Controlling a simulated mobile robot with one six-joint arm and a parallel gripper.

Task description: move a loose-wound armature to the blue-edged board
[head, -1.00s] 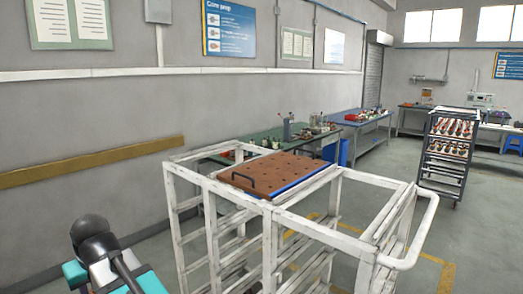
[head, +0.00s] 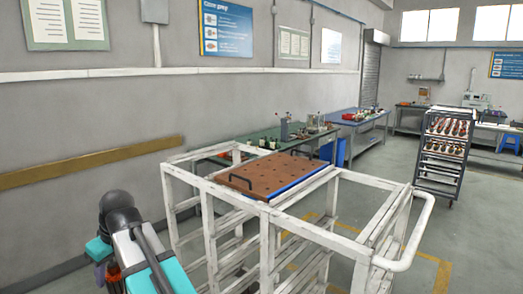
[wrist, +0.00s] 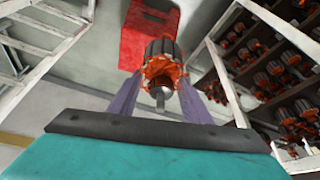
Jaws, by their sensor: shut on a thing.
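My gripper (wrist: 160,92) is shut on an armature (wrist: 160,58) in the wrist view. The armature has a dark slotted core, orange windings and a metal shaft end toward the camera. Whether its winding is loose cannot be told. The blue-edged board (head: 262,178) is brown with rows of dark holes and black handles, and lies on top of a white frame cart in the head view. No armature shows on it. In the head view my arm is at the lower left, apart from the board, and my gripper is not clearly seen there.
The white cart (head: 209,232) has open rails and a handle at right. Another loaded rack (head: 440,165) stands far right; benches line the wall.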

